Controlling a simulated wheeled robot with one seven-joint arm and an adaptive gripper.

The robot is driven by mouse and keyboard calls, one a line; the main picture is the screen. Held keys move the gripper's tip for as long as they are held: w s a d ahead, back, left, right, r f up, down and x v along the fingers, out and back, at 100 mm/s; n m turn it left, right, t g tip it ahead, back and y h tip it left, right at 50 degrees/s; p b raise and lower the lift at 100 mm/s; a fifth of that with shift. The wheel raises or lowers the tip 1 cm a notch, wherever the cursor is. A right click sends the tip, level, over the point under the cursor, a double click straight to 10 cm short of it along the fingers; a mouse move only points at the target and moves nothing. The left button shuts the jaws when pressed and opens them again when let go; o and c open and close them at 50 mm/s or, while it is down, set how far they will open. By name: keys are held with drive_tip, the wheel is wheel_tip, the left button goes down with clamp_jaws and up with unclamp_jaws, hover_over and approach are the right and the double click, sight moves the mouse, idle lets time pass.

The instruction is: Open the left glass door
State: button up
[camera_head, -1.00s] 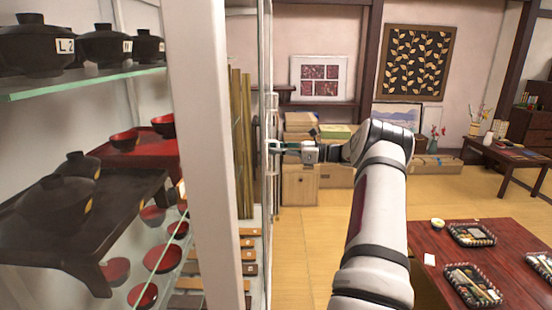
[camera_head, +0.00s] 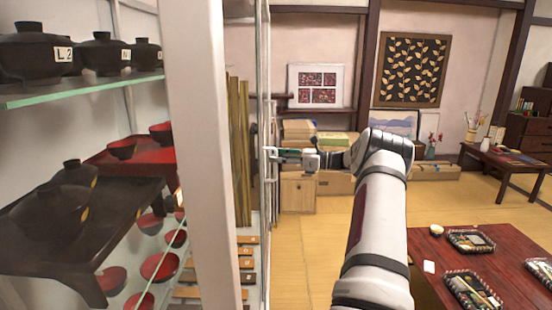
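The glass door (camera_head: 264,60) shows almost edge-on as a narrow upright strip on the front of the white display cabinet (camera_head: 205,150). A slim vertical bar handle (camera_head: 272,195) stands out from its right side. My gripper (camera_head: 271,153) reaches leftward to the handle at about mid-height. Its fingertips overlap the bar in this view. They are small, and I cannot tell whether they are closed on it or only around it. Whether the door is ajar is also unclear from this angle.
Shelves inside the cabinet hold dark lidded bowls (camera_head: 103,54) and red bowls (camera_head: 160,266). Boxes (camera_head: 298,192) sit by the back wall. Tatami floor (camera_head: 310,250) is clear between.

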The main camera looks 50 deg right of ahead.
drive_tip(key=v, duration=1.1)
idle(0.3)
